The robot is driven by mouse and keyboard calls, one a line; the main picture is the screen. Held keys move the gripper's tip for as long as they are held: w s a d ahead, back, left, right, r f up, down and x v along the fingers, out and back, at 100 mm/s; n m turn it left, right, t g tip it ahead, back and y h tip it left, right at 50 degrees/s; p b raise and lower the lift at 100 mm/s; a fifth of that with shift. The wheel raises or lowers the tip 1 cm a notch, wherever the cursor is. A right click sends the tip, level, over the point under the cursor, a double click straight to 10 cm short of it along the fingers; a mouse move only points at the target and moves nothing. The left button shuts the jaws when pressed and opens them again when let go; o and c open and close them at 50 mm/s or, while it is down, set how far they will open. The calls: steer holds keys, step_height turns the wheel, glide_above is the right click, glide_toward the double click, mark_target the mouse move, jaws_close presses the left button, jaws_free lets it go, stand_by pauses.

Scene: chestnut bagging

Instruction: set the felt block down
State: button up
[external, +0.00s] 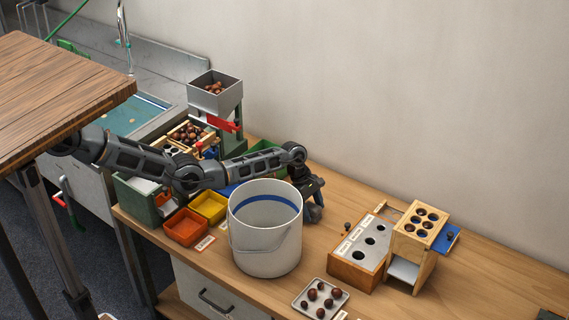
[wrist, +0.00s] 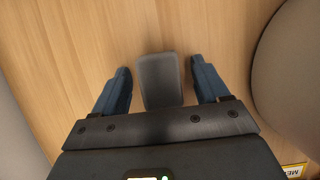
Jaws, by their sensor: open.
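The felt block (wrist: 160,80) is a grey, rounded rectangular piece. In the wrist view it lies on the wooden bench between my two blue fingers, with a gap on each side. My gripper (wrist: 160,84) is open around it, pointing down. In the external view my gripper (external: 313,205) is low over the bench just behind the white bucket (external: 265,240); the block is hidden there.
The bucket's pale wall also fills the right of the wrist view (wrist: 295,75). A grey-topped wooden box with holes (external: 358,255) and a wooden stand (external: 415,240) are to the right. A tray of chestnuts (external: 303,309) lies in front. Orange (external: 185,228) and yellow (external: 209,207) bins are left.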

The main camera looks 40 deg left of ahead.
steer(key=shift+r, duration=0.3)
steer(key=p+v, duration=0.2)
steer(key=v, duration=0.9)
steer(key=shift+a+r, duration=0.25)
steer(key=shift+r, duration=0.05)
